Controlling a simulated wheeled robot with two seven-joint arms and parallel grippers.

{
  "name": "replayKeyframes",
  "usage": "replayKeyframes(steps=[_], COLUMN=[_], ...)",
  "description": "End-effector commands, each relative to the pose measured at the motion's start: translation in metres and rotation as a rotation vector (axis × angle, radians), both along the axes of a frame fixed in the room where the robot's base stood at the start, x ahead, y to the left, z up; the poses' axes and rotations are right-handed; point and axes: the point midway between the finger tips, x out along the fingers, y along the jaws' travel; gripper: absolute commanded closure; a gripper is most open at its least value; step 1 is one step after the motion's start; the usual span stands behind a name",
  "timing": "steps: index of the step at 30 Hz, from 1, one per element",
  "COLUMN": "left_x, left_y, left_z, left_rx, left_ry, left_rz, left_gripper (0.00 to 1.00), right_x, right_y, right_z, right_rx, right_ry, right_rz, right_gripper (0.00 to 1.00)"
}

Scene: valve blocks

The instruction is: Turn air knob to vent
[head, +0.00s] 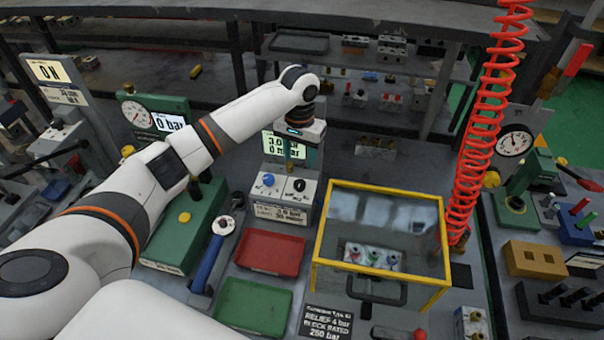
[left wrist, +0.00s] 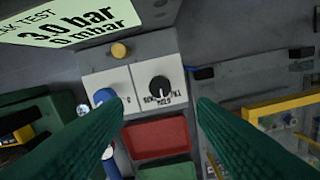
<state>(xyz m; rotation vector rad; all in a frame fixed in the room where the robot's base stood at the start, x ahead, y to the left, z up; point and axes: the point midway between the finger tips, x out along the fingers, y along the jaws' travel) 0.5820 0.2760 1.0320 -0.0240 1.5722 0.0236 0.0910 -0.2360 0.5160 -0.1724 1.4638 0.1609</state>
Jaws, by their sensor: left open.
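The leak-test unit (head: 283,190) stands at the middle of the bench, with a lit display reading about 3.0 bar and 0 mbar. Its front panel carries a blue knob (head: 268,180) and a black knob (head: 299,185) on white plates. In the left wrist view, the black knob (left wrist: 160,88) has small label words around its lower side, and its white mark points down toward the middle word. The blue knob (left wrist: 104,97) is partly behind the left finger. My left gripper (head: 292,150) is open above the panel, its green fingers (left wrist: 155,112) apart with nothing between them. My right gripper is not in view.
A red tray (head: 270,253) and a green tray (head: 252,306) lie in front of the unit. A yellow-framed clear guard (head: 383,188) stands close on its right, beside a red coiled hose (head: 484,130). A green block (head: 186,225) and a blue-handled wrench (head: 208,262) are on the left.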

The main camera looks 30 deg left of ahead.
Motion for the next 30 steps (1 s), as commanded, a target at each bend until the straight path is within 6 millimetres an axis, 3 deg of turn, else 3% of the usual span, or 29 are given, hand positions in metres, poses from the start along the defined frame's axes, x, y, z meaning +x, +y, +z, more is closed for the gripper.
replayKeyframes(steps=[6, 15, 26, 30], left_x=[-0.001, -0.001, 0.000, 0.000], left_y=[0.000, 0.000, 0.000, 0.000], left_z=[-0.044, -0.085, -0.092, -0.092], left_rx=[0.002, 0.001, 0.001, 0.001], left_ry=[0.004, 0.001, -0.001, -0.001], left_rz=[0.000, -0.001, -0.001, -0.001], left_gripper=[0.48, 0.48, 0.48, 0.68], right_x=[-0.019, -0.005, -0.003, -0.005], right_y=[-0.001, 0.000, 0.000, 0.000], right_z=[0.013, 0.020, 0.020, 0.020], right_rx=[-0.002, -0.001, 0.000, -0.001], right_ry=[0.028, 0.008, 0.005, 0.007], right_rz=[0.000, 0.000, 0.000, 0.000], right_gripper=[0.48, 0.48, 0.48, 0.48])
